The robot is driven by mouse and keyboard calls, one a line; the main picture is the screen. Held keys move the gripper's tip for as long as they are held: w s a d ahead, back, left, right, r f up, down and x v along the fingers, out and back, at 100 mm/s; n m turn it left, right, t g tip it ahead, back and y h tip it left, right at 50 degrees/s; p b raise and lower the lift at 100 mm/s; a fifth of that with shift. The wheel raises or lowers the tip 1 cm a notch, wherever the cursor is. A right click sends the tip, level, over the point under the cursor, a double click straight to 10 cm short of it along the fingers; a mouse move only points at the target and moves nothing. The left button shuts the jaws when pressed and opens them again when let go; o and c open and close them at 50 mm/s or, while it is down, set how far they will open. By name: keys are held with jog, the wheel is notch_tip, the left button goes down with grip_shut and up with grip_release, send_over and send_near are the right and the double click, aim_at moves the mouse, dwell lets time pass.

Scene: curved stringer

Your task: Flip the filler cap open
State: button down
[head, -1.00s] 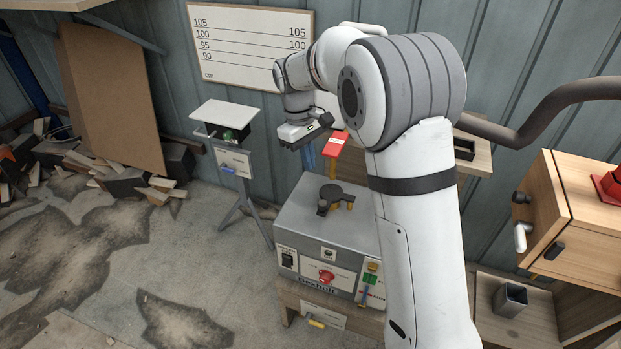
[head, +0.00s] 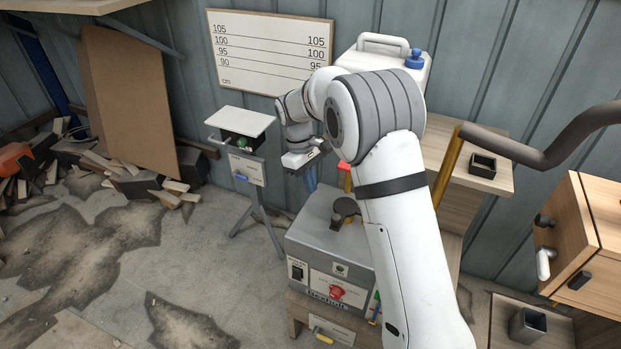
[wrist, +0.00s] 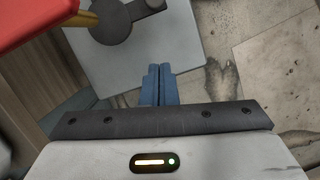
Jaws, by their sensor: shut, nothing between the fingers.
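A dark round cap with a side arm (head: 344,207) lies flat on top of the grey machine box (head: 312,231); it looks like the filler cap. In the wrist view the cap (wrist: 110,22) is at the top, its arm reaching right, with a yellow piece beside it. My gripper (head: 309,184) hangs above and beyond the cap in the head view. In the wrist view its blue fingers (wrist: 157,70) are together and empty, apart from the cap in the picture. My arm covers the right part of the box.
A small white-topped stand (head: 240,121) is to the left. A white canister (head: 390,60) and wooden cabinet (head: 580,230) are right.

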aim_at(342, 210)
jog(key=x, duration=0.6)
jog(key=s+d, duration=0.2)
jog(key=d, duration=0.1)
jog(key=shift+r+p, duration=0.15)
jog(key=shift+p, duration=0.15)
jog(key=shift+s+d, duration=0.15)
jog(key=shift+s, duration=0.1)
